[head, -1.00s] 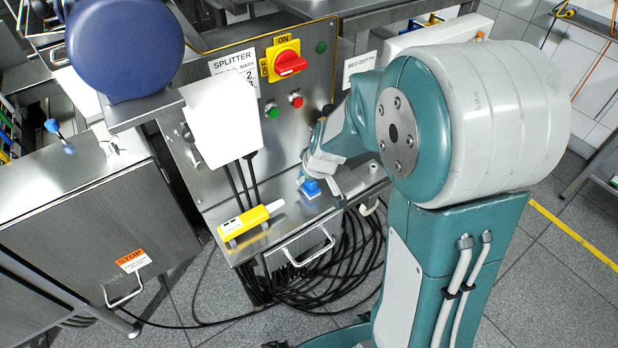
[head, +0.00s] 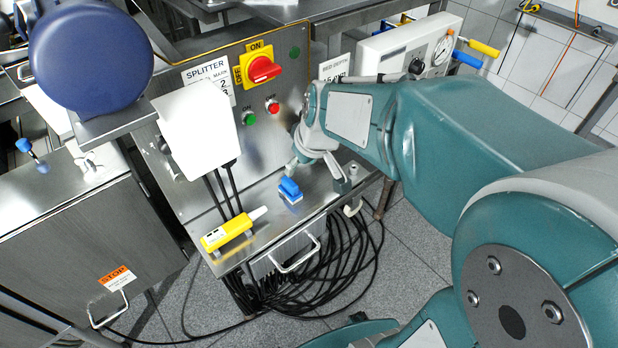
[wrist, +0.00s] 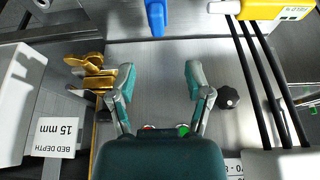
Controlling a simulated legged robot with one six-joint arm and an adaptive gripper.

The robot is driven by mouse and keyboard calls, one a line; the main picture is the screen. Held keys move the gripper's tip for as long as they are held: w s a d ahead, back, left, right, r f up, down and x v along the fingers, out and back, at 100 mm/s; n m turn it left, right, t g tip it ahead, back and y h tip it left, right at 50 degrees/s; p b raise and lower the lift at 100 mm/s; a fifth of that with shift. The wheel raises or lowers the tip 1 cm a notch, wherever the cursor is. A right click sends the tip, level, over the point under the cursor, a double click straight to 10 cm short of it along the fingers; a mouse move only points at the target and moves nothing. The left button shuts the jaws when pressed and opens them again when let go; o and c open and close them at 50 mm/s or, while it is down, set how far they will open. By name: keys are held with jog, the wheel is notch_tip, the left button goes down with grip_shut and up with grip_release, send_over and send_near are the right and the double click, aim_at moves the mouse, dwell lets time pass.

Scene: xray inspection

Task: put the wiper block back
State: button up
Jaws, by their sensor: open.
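The wiper block appears to be the small blue block (head: 290,190), resting on the steel ledge (head: 265,215) below the control panel. In the wrist view the blue block (wrist: 156,16) is at the top edge, partly cut off, beyond the gap between my fingers. My gripper (wrist: 160,76) is open and empty, with its two fingers spread. In the head view my gripper (head: 318,172) is just right of and above the block, apart from it, partly hidden by my own wrist.
A yellow-and-white handheld device (head: 228,231) lies on the ledge left of the block. Black cables (head: 222,190) hang down the panel. The red rotary switch (head: 263,68) and buttons are above. A handle (head: 295,252) and coiled cables are below the ledge.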

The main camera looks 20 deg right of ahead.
jog(key=s+a+r+m+t+h, duration=0.1)
jog(key=s+r+m, duration=0.2)
jog(key=s, duration=1.2)
notch_tip(320, 180, up, 3)
jog(key=shift+s+f, duration=0.1)
jog(key=shift+s, duration=0.15)
jog(key=shift+a, duration=0.1)
